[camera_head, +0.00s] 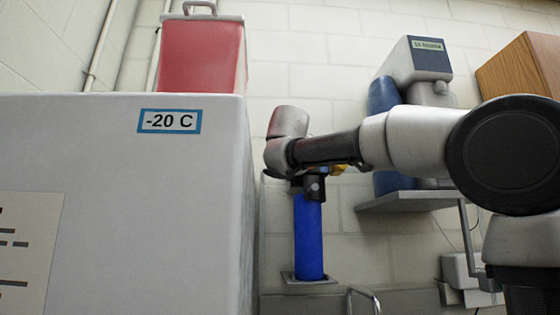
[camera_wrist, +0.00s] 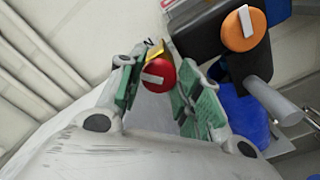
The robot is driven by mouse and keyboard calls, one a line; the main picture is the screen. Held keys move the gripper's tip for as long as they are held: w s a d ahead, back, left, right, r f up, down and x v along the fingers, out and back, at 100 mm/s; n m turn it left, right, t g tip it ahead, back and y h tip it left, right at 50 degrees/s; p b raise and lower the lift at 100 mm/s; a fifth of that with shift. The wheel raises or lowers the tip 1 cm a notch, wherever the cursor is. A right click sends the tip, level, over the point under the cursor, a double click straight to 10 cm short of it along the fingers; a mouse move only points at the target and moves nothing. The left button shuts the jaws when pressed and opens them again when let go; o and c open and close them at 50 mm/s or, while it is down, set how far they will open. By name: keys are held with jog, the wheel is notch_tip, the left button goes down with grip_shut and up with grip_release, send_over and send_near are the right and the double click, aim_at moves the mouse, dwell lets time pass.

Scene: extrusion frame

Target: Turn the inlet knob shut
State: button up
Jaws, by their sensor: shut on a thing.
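A round red knob (camera_wrist: 158,76) with a white bar across its face sits between the two green-padded fingers of my gripper (camera_wrist: 156,70) in the wrist view. My gripper is shut on this red knob; the exact contact of the pads is hard to see. A small label just above it shows only part of its lettering, including an "N". A round orange knob (camera_wrist: 240,30) with a white bar sits to the upper right on a dark body (camera_wrist: 206,38), clear of the fingers. In the head view my arm hides both knobs.
A blue cylinder (camera_head: 308,238) stands below my wrist. A large white cabinet (camera_head: 150,200) marked "-20 C" is close on the left, with a red container (camera_head: 202,55) on top. A shelf (camera_head: 410,200) with a grey-blue device (camera_head: 418,68) is behind my arm.

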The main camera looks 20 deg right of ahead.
jog(key=shift+f+m, duration=0.1)
jog(key=shift+m, duration=3.9)
jog(key=o, duration=1)
jog(key=shift+d, duration=0.1)
jog(key=shift+s, duration=0.1)
jog(key=s+a, duration=0.2)
jog(key=s, duration=0.9)
jog(key=shift+s+a, duration=0.2)
jog(key=shift+s, duration=0.1)
jog(key=shift+m, duration=0.3)
